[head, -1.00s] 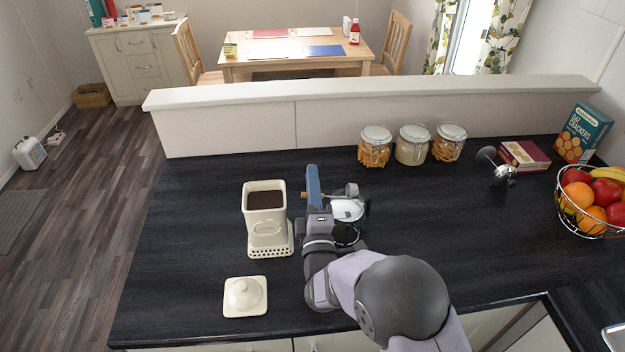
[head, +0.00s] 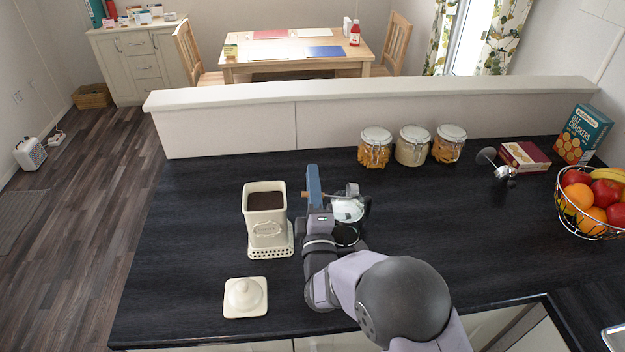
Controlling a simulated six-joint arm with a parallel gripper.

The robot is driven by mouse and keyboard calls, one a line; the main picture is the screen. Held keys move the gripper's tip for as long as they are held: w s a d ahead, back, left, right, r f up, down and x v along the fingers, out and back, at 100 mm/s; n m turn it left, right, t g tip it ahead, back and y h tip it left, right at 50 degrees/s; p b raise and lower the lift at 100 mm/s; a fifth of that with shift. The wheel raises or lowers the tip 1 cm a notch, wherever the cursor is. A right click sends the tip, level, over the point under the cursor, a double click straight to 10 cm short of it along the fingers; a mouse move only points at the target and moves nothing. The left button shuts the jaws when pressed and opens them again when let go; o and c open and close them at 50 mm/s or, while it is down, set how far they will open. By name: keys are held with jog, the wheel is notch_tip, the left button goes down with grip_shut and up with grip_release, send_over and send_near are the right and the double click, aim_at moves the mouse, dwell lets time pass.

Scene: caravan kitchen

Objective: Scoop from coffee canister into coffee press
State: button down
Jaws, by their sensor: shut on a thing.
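The cream coffee canister (head: 266,228) stands open at left on a pierced base, with dark ground coffee inside. Its square lid (head: 245,297) lies on the counter in front. The glass coffee press (head: 346,234) stands right of the canister, without its lid, partly hidden by my arm. My gripper (head: 314,190) is shut on a small metal scoop (head: 352,190) with a brown handle end. The scoop's bowl is over or near the press's far rim. Whether the scoop holds coffee cannot be told. The press's plunger and lid (head: 504,172) lie at the right.
Several jars (head: 412,146) stand along the low wall (head: 380,98). A red box (head: 525,156), a cracker box (head: 583,134) and a wire fruit basket (head: 594,228) stand at the right. The counter (head: 440,235) right of the press is clear.

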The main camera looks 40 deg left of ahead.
jog(key=w+d+r+m+h+p, duration=0.2)
jog(key=r+m, duration=0.4)
jog(key=m, duration=0.3)
jog(key=w+d+r+m+h+p, duration=0.3)
jog(key=w+d+r+m+p, duration=0.1)
jog(key=m, duration=0.6)
jog(key=shift+r+p, duration=0.45)
jog(key=shift+r, duration=0.45)
jog(key=shift+w+d, duration=0.1)
jog(key=s+a+n+g+y, duration=0.5)
jog(key=s+a, duration=0.8)
jog(key=a, duration=0.3)
jog(key=shift+r+n+g+y+b, duration=0.3)
jog(key=shift+g+y+b, duration=0.15)
jog(key=shift+g+y, duration=0.3)
